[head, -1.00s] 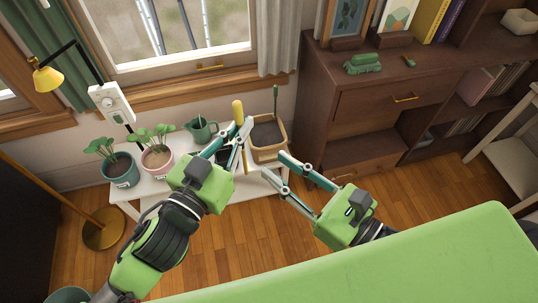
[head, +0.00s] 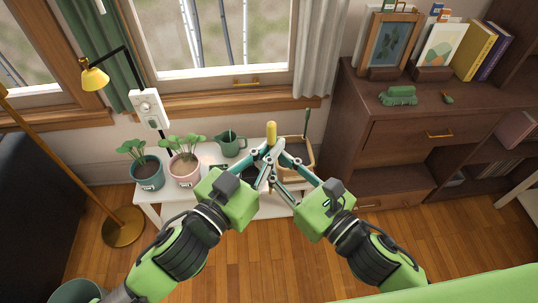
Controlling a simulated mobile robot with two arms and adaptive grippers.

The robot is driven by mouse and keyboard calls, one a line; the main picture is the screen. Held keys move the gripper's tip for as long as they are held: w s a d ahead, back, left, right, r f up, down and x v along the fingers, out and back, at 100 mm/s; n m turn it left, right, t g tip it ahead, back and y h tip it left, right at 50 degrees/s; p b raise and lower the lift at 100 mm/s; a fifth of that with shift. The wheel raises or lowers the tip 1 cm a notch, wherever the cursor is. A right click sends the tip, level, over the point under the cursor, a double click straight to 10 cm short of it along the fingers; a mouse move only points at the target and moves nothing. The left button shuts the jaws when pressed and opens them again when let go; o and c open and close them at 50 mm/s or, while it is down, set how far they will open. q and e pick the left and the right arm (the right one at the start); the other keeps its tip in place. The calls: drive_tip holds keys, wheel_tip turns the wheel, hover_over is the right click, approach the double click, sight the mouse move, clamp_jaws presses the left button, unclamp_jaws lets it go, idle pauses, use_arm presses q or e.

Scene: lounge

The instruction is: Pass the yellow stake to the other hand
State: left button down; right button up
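The yellow stake (head: 271,132) stands roughly upright, its yellow top showing above the fingertips in the middle of the head view. My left gripper (head: 266,160) is shut on the stake below that top. My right gripper (head: 276,166) has come in from the right, and its fingers are at the stake, close against the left fingers. The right fingers still look spread apart, one higher and one lower. The overlapping fingers hide the lower stake and any contact there.
Behind the grippers, a low white table (head: 152,216) holds two potted plants (head: 147,172) (head: 184,168), a green watering can (head: 231,143) and a tan planter (head: 299,152). A brown cabinet (head: 400,135) stands right, a yellow lamp (head: 94,78) left. Wooden floor (head: 260,262) is open in front.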

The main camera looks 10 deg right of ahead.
drive_tip(key=shift+x, duration=0.95)
drive_tip(key=shift+s, duration=0.1)
clamp_jaws()
use_arm(q)
drive_tip(key=c, duration=2.2)
unclamp_jaws()
drive_tip(key=shift+o, duration=0.2)
